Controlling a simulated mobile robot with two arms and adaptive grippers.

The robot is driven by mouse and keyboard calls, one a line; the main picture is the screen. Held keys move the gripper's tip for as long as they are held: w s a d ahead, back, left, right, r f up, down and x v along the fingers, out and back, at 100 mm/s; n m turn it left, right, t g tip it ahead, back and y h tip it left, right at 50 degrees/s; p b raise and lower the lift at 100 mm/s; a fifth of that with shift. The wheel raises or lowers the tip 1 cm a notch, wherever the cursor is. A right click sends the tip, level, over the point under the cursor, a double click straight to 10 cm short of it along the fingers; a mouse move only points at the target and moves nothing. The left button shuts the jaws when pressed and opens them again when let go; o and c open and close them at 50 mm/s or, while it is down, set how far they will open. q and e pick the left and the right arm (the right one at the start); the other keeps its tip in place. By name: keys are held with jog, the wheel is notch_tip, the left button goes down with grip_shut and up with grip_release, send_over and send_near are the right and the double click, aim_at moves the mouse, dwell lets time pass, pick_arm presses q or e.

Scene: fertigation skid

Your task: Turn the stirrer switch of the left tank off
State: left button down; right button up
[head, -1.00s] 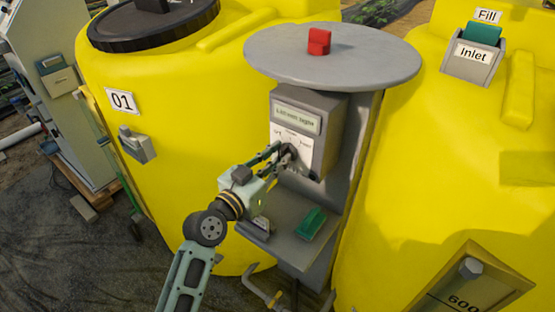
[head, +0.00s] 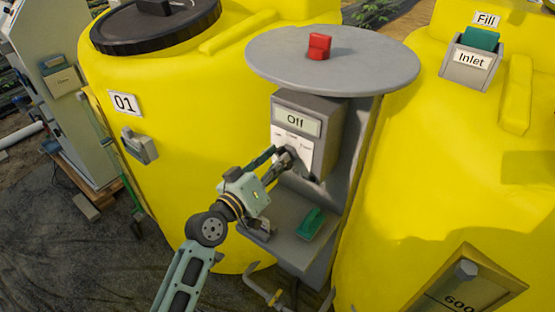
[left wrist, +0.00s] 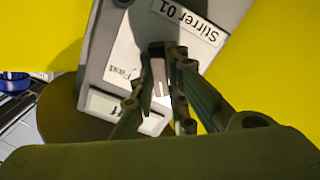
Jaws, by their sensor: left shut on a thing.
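The stirrer control box (head: 325,130) is grey and stands between two yellow tanks, under a round grey plate. Its display (head: 296,121) reads "Off". Below the display is a white dial label (head: 291,143). My left gripper (head: 287,156) is at the front of the box, shut on the switch knob, which its fingers mostly hide in the head view. In the left wrist view the grey knob (left wrist: 158,78) shows between the fingers, beside the word "Fast" and a "Stirrer 01" label (left wrist: 188,18). The left tank (head: 200,100) bears the sign "01" (head: 124,103). My right gripper is not in view.
A red block (head: 319,46) sits on the round grey plate (head: 375,62) above the box. A green-handled item (head: 310,224) lies on the grey shelf below it. The right tank (head: 410,180) stands close on the right. Open ground is at lower left.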

pick_arm(q)
jog(key=shift+n, duration=1.1)
jog(key=c, duration=1.7)
grip_release()
jog(key=shift+c, duration=0.2)
jog(key=v, duration=1.2)
